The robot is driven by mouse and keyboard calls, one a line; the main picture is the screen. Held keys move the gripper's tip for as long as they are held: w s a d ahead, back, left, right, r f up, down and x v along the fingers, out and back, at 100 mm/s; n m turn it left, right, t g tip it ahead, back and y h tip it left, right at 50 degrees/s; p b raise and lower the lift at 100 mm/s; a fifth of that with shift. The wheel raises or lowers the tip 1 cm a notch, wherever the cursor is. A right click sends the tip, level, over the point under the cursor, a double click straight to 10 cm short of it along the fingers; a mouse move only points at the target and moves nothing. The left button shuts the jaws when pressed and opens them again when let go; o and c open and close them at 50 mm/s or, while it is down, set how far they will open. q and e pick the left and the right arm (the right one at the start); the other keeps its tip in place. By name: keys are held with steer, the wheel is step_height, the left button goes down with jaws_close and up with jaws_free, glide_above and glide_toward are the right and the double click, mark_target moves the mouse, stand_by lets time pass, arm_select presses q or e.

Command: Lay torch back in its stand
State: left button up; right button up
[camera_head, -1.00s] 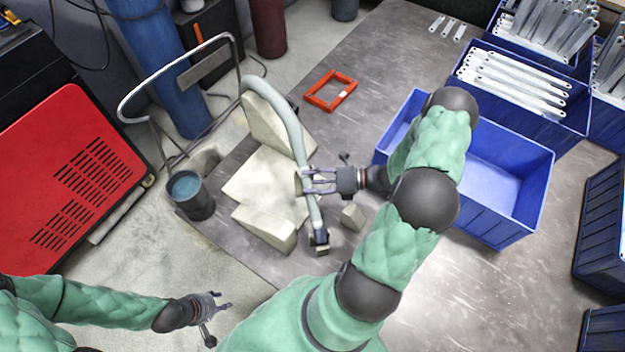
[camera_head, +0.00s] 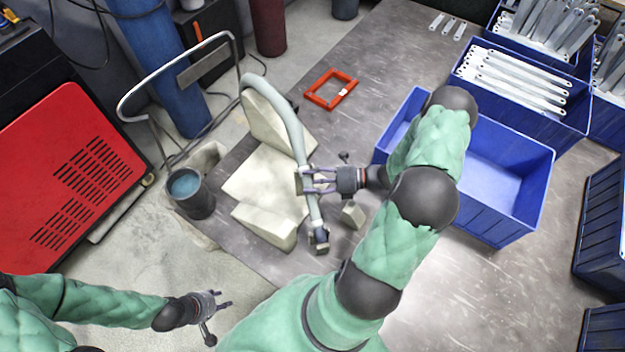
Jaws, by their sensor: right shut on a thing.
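Which part is the torch's stand is not clear. My left gripper (camera_head: 221,303) is open and empty, low over the floor.
Pale blocks (camera_head: 264,180) sit on the table (camera_head: 420,290) under the torch. An empty blue bin (camera_head: 505,218) stands right of them, partly behind my right arm. A red frame (camera_head: 331,90) lies farther back. Bins of brackets (camera_head: 545,118) fill the back right. A red machine (camera_head: 70,170) is at the left.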

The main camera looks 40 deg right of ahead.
steer(key=shift+f, duration=0.1)
steer(key=o, duration=1.3)
steer(key=shift+o, duration=0.2)
steer(key=v, duration=0.7)
steer(key=shift+s+d, duration=0.15)
steer(key=shift+d, duration=0.1)
